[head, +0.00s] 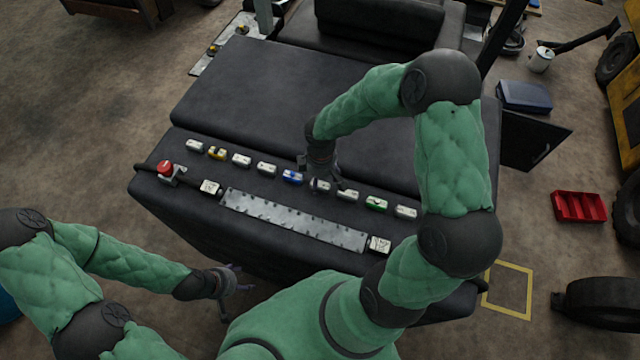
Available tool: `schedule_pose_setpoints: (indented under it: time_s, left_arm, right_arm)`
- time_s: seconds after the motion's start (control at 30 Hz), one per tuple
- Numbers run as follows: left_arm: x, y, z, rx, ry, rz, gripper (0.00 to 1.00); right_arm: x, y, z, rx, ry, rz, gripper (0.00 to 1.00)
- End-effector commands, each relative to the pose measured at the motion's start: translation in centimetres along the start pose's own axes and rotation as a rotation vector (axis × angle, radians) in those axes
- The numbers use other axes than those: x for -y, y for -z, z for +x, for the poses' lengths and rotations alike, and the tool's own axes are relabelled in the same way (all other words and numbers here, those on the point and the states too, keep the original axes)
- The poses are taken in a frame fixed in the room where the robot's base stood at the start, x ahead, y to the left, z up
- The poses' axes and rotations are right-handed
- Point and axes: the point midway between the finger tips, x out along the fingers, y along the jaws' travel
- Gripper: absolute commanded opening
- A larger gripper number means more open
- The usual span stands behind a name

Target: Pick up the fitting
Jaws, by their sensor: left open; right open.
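Several small fittings lie in a row on the dark padded top of the forklift body. Most are white, such as the left-end one (194,146). One is yellow and white (217,153), one blue and white (293,177), one green and white (376,204). The view does not show which one the task means. My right gripper (324,184) is open, pointing down at a white fitting (319,186) just right of the blue one. Its fingers partly hide that fitting, and I cannot tell whether they touch it. My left gripper (238,281) is open and empty, low in front of the body.
A perforated metal strip (290,220) lies in front of the row, with a white block (380,244) at its right end. A red button (165,167) sits at the left. A red tray (579,206) and a black tyre (603,303) are on the floor at right.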

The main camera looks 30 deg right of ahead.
Motion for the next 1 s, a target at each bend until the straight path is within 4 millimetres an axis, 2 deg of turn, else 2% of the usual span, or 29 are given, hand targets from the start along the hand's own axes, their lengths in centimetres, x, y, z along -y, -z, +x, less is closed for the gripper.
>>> schedule_pose_setpoints:
  time_s: [0.13, 0.37, 0.47, 0.6, 1.0]
  left_arm:
    - [-0.02, 0.00, -0.04, 0.000, 0.000, 0.000, 0.68]
    - [-0.02, 0.00, -0.03, 0.000, 0.000, 0.000, 0.68]
    - [-0.01, 0.00, -0.03, 0.000, 0.000, 0.000, 0.68]
    - [-0.02, 0.00, -0.03, 0.000, 0.000, 0.000, 0.68]
    - [0.01, 0.01, 0.05, 0.000, 0.000, 0.000, 0.68]
  right_arm:
    - [-0.01, -0.03, 1.16, 0.000, 0.001, 0.000, 0.71]
    - [-0.01, 0.00, 1.26, -0.001, 0.000, 0.000, 0.71]
    - [-0.01, 0.00, 1.25, -0.001, 0.000, 0.000, 0.46]
    - [-0.01, 0.00, 1.24, -0.001, 0.000, 0.000, 0.06]
    - [-0.08, 0.04, 0.92, -0.002, -0.002, -0.001, 0.06]
